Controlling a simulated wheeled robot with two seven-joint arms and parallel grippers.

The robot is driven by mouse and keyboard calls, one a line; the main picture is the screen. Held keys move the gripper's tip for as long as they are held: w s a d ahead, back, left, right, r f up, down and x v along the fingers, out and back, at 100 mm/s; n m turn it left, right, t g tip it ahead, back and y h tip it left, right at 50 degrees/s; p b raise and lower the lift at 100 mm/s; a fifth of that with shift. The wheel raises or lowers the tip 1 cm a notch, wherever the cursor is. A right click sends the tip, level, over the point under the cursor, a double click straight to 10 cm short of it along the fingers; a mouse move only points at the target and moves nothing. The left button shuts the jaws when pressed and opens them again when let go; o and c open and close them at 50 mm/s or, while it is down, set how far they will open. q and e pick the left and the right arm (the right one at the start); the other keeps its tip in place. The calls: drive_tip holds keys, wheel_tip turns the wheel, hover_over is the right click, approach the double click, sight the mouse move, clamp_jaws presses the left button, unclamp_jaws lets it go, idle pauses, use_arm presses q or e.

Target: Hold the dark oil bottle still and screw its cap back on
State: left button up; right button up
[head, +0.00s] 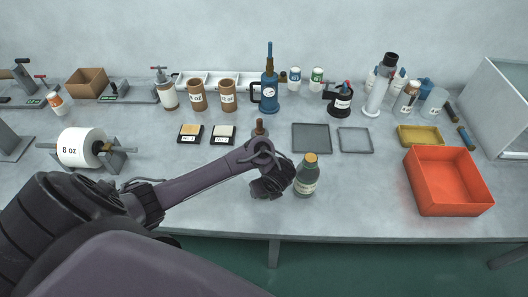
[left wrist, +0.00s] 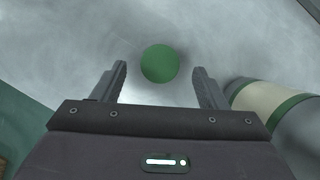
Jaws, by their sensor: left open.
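The dark green bottle (head: 306,180) stands upright near the front of the table, with a pale label and a tan top (head: 311,158). My left gripper (head: 271,190) is just left of it, pointing down, and does not visibly touch it. In the left wrist view, the open fingers (left wrist: 160,68) have a round green disc (left wrist: 160,63), which looks like the cap, between them with gaps on both sides. In the head view the gripper hides this disc. The bottle's side (left wrist: 270,98) shows at the right of the left wrist view. My right gripper is not in view.
An orange-red bin (head: 447,205) stands to the right. A dark grey tray (head: 311,138) and a light grey tray (head: 355,140) lie behind the bottle. Several bottles and cups line the back. The table between bottle and bin is clear; its front edge is close.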

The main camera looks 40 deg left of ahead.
use_arm(q)
drive_tip(key=shift+x, duration=0.85)
drive_tip(key=shift+a+f, duration=0.1)
drive_tip(key=shift+f, duration=0.1)
drive_tip(key=c, duration=0.9)
drive_tip(key=shift+c, duration=0.8)
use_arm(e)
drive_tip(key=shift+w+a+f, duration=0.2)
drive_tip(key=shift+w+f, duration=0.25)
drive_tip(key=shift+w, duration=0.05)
